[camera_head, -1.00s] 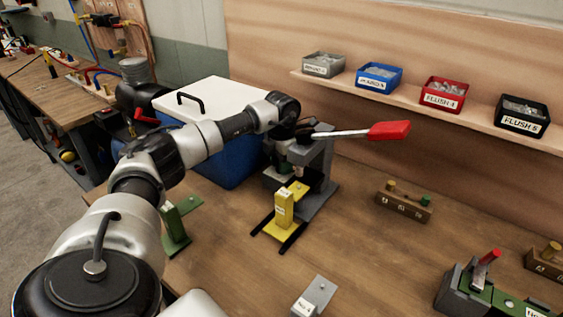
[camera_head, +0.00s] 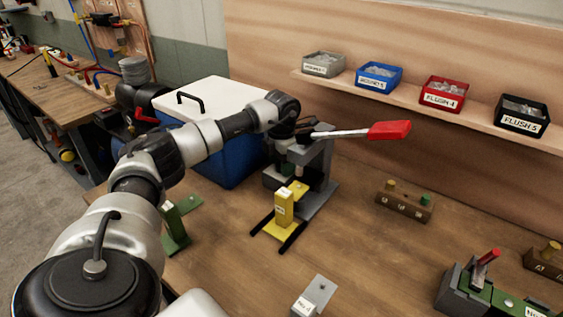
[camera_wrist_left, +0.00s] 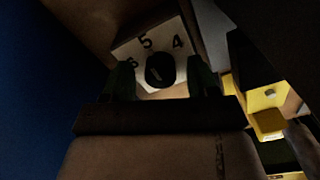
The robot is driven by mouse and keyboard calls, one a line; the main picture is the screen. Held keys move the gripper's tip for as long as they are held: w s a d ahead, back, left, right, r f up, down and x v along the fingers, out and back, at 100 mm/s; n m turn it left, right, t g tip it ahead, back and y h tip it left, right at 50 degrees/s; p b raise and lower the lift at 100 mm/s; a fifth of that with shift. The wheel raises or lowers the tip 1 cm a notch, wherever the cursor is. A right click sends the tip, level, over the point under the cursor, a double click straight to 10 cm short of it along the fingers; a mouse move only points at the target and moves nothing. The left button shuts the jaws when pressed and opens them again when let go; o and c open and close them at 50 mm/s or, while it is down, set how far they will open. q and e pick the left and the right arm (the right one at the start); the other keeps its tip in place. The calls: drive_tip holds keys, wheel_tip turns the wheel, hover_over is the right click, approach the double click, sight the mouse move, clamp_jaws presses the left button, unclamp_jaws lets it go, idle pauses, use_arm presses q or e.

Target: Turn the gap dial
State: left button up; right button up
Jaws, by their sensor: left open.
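The gap dial is a black round knob (camera_wrist_left: 160,70) on a pale plate marked 6, 5 and 4, seen in the left wrist view. My left gripper (camera_wrist_left: 161,80) is open, with one green finger on each side of the knob. I cannot tell whether the fingers touch it. In the head view my left arm reaches to the left side of a grey press (camera_head: 318,170) with a red-ended lever (camera_head: 388,131). The dial and fingertips are not clear there. My right gripper is not in view.
A yellow block on a stand (camera_head: 284,208) is in front of the press. A blue box with a white lid (camera_head: 215,97) stands behind my arm. A green bracket (camera_head: 175,229) is at the left.

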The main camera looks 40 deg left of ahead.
use_arm(q)
wheel_tip(320, 180, up, 11)
drive_tip(key=shift+b, duration=0.45)
drive_tip(key=shift+f, duration=0.1)
